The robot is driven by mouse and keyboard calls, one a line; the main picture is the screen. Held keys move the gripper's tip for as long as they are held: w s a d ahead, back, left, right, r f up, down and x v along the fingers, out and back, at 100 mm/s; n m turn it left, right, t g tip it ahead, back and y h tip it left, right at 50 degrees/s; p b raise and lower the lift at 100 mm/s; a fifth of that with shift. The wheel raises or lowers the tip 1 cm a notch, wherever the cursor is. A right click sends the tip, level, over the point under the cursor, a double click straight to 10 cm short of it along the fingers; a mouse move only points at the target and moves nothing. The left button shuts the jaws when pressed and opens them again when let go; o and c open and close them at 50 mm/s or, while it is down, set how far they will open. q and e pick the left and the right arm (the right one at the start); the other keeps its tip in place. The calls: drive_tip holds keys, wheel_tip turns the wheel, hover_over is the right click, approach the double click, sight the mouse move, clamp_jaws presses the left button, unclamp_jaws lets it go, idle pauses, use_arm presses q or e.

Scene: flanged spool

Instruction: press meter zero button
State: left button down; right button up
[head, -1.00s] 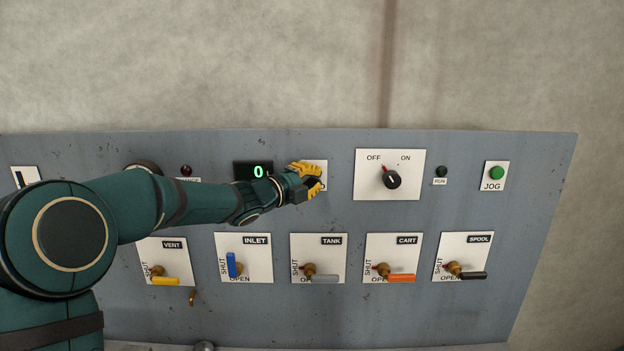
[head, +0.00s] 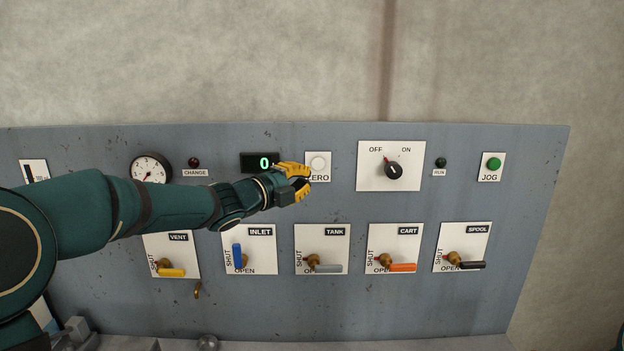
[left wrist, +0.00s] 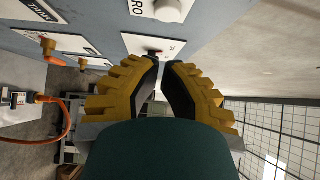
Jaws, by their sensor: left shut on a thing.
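The meter's zero button (head: 318,163) is a round white button on a white plate lettered ZERO, uncovered in the head view. It also shows at the top edge of the left wrist view (left wrist: 172,9). The meter display (head: 260,163) reads a green 0. My left gripper (head: 306,180), with yellow fingers, is at the lower left of the button plate and covers part of its lettering. In the left wrist view its fingertips (left wrist: 163,62) come together, with no held object visible between them. The button appears clear of the fingers. My right gripper is not in view.
A dial gauge (head: 151,168) and CHANGE lamp (head: 194,162) are left of the display. An OFF/ON knob (head: 393,170) and green JOG button (head: 494,164) are to the right. Several valve levers, including the blue INLET lever (head: 238,256), line the row below.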

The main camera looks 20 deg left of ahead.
use_arm(q)
drive_tip(key=v, duration=0.4)
drive_tip(key=shift+s+a+f, duration=0.1)
drive_tip(key=shift+s+a, duration=0.15)
drive_tip(key=shift+s, duration=0.05)
